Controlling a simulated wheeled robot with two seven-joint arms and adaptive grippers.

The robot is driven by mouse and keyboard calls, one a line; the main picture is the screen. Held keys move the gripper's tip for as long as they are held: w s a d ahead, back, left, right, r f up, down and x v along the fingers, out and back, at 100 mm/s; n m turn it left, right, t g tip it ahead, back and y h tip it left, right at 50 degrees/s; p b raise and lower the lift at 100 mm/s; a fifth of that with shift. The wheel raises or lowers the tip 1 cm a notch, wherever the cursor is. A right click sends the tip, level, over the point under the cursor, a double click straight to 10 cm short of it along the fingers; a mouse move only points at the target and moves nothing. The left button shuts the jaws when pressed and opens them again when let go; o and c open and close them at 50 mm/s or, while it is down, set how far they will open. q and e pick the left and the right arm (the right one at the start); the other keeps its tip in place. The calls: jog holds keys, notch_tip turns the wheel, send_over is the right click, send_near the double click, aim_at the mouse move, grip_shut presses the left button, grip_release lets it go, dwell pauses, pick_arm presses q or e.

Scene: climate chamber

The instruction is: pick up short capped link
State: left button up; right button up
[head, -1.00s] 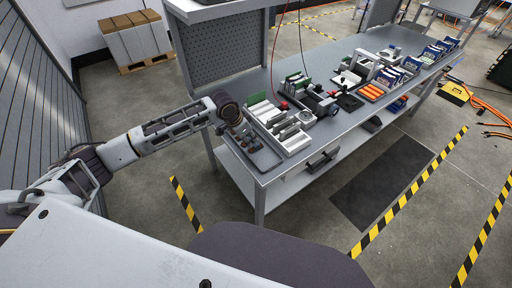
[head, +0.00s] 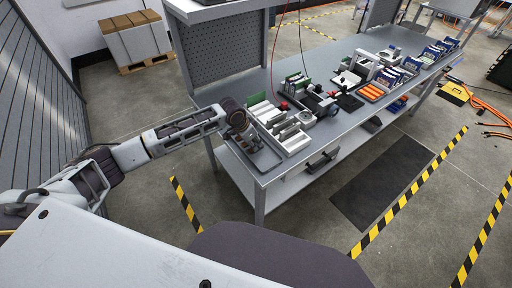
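My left arm reaches in from the left to the near end of the grey workbench. My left gripper (head: 250,140) is over the near left corner of the bench, above a dark flat tray (head: 268,158). Its fingers are small and dark against the tray, and I cannot tell whether they are open or shut. Beside it stands a light tray (head: 296,147) with several grey metallic parts. I cannot make out which part, if any, is the short capped link. My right gripper is not in view.
The workbench (head: 345,122) carries several more items: orange cylinders in a tray (head: 371,92), blue-labelled packs (head: 391,77) and a white fixture (head: 363,67). A pegboard panel (head: 225,50) rises behind its near end. The floor before the bench is clear, with a dark mat (head: 382,183).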

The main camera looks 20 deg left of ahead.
pick_arm(q)
jog(key=shift+x, duration=0.9)
jog(key=shift+s, duration=0.1)
jog(key=c, duration=0.6)
